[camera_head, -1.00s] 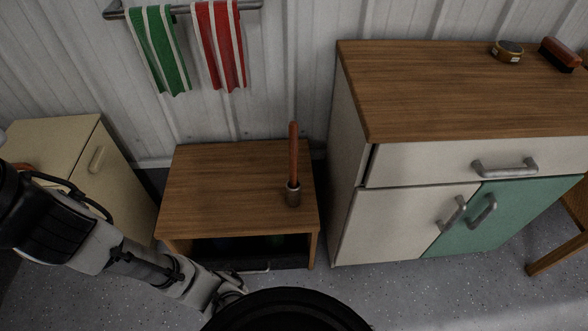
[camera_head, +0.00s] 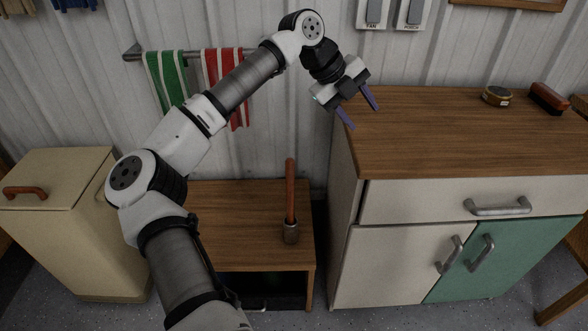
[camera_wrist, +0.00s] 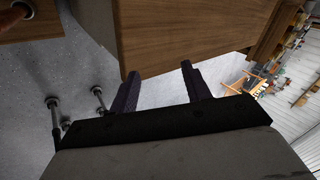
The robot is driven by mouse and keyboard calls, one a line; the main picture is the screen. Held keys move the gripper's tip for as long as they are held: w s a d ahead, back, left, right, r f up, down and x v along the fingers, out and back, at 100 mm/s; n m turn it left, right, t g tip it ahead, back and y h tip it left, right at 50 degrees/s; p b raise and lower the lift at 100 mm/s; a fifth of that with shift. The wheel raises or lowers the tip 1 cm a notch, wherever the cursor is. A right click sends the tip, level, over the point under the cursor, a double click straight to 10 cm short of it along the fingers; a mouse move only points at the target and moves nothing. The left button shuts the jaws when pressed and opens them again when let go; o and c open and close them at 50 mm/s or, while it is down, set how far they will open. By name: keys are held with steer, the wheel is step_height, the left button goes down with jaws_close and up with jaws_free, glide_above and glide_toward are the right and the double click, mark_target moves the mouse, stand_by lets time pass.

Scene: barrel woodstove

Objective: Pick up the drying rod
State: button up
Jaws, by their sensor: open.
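My gripper (camera_head: 363,116) is open and empty, pointing down above the left back of the large cabinet's wooden top. It is up and to the right of the rod, well apart from it. Its two dark fingers also show in the wrist view (camera_wrist: 158,82), spread with nothing between them.
The large cabinet (camera_head: 450,135) stands right of the low table and rises above it. A round tin (camera_head: 497,96) and a red-brown brush (camera_head: 547,97) sit on its top. A wall rail (camera_head: 133,54) holds green and red towels. A cream bin-like cabinet (camera_head: 70,225) stands left.

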steer(key=w+a+f+n+y, duration=0.2)
steer(key=a+f+y, duration=0.15)
steer(key=a, duration=0.25)
steer(key=n+y, duration=0.3)
steer(key=y, duration=0.1)
glide_above(290, 169)
step_height(290, 169, down, 3)
steer(key=f, duration=0.5)
steer(key=w+f, duration=0.1)
steer(key=f, duration=0.2)
steer(key=shift+a+p, duration=0.3)
steer(key=shift+w+d+f+p, duration=0.15)
steer(key=shift+f+p, duration=0.15)
steer(key=shift+f, duration=1.2)
steer(key=shift+d+f+p, duration=0.15)
steer(key=shift+f+p, duration=0.15)
steer(key=shift+f, duration=1.15)
steer(key=shift+c, duration=0.5)
jaws_close()
